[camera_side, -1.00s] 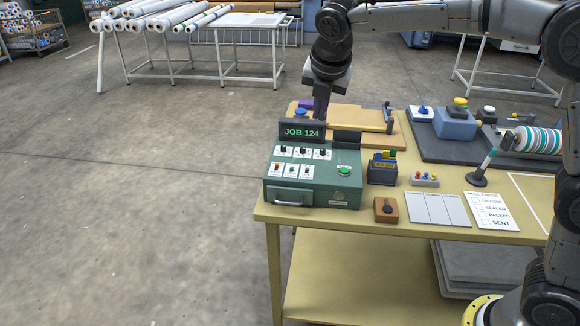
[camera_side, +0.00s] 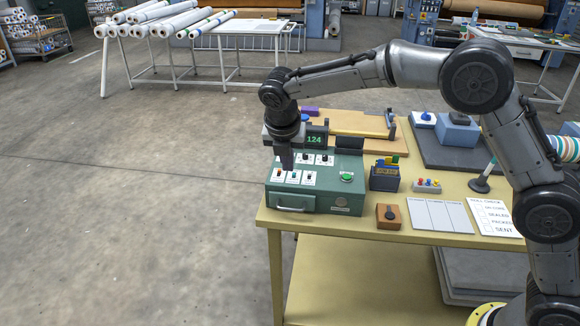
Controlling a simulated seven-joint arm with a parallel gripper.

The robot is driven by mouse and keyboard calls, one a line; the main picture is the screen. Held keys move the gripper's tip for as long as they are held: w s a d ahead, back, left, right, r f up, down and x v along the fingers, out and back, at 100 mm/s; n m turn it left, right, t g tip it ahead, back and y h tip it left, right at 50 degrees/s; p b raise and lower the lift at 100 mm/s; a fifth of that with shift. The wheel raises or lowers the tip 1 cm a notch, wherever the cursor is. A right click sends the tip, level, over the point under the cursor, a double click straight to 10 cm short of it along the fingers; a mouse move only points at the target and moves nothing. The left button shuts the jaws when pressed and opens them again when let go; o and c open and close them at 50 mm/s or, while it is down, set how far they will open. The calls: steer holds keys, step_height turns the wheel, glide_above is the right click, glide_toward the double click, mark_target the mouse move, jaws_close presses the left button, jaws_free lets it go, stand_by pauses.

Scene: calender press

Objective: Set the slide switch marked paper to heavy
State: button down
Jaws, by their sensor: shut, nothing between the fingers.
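The green control box (camera_side: 345,200) stands at the front left of the table. Its sloped face has an upper row of small dark toggles and a lower row of slide switches on white plates, such as the middle one (camera_side: 293,176) and the right one (camera_side: 308,178). The labels are too small to read, so I cannot tell which is paper or its setting. My gripper (camera_side: 287,168) is shut and empty. It points down over the left part of the panel, just above the lower row. Whether it touches a switch is unclear.
The box's display (camera_side: 315,140) is partly hidden by my wrist. A green button (camera_side: 346,177) is at the panel's right. A dark blue holder (camera_side: 384,178), an orange block with a dark knob (camera_side: 388,216) and a grey block with coloured buttons (camera_side: 427,186) stand to the right.

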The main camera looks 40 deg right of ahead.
mark_target(293, 180)
steer(key=x, duration=0.9)
steer(key=shift+d+f, duration=0.1)
steer(key=shift+f, duration=0.2)
steer(key=shift+w+d+r, duration=0.2)
steer(key=shift+w+d, duration=0.65)
steer(key=shift+w, duration=0.05)
steer(key=shift+w+d, duration=0.5)
